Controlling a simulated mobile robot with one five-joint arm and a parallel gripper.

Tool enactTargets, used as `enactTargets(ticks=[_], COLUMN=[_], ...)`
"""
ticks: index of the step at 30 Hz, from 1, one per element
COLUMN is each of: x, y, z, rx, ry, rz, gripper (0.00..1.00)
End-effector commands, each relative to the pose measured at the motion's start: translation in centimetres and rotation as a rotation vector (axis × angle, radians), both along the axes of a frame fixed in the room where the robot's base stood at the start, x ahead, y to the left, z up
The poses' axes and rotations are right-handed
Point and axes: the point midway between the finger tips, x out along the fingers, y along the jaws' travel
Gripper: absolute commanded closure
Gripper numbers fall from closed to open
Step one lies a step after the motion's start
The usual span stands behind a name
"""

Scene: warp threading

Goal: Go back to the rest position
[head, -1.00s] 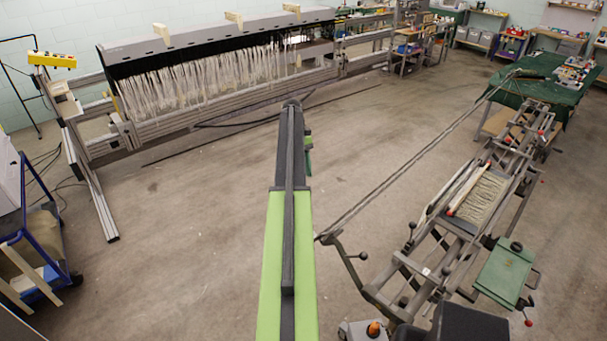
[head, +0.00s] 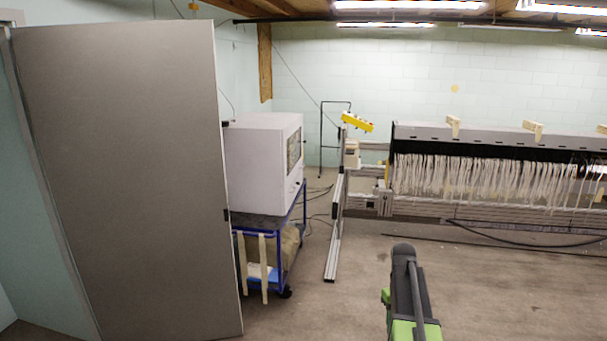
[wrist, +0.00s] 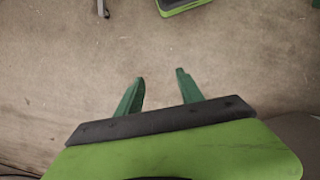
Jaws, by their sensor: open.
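My gripper shows in the wrist view (wrist: 160,88) with its two green fingers apart and nothing between them. Bare concrete floor lies beyond the fingertips. In the head view my green and black arm rises from the bottom edge, right of the middle. The fingers cannot be made out there. No marker of a rest position shows in either view.
A large grey door panel (head: 125,180) stands at the left. Beside it a white cabinet (head: 262,165) sits on a blue cart (head: 290,255). The warp frame with white threads (head: 480,180) stands at the right back. The floor (head: 330,310) between is clear.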

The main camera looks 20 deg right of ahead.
Motion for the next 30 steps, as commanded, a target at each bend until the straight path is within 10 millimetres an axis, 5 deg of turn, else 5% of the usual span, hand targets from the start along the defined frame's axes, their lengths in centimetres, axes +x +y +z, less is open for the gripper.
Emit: enactTargets(ticks=[1,6,9,12,17,27,30], x=[0.1,0.5,-0.5,-1.5,-2.1,-1.9,-1.9], y=[5.0,19.1,25.8,30.2,33.3,33.3,33.3], z=[-2.3,-6.1,-7.7,-8.7,-9.0,-8.8,-8.8], rx=[-0.011,-0.034,-0.033,-0.028,-0.022,-0.022,-0.022], ry=[-0.021,-0.103,-0.146,-0.177,-0.196,-0.196,-0.195], rz=[0.026,0.072,0.09,0.1,0.11,0.109,0.109], gripper=[0.56,0.56,0.56,0.56,0.56,0.56,0.64])
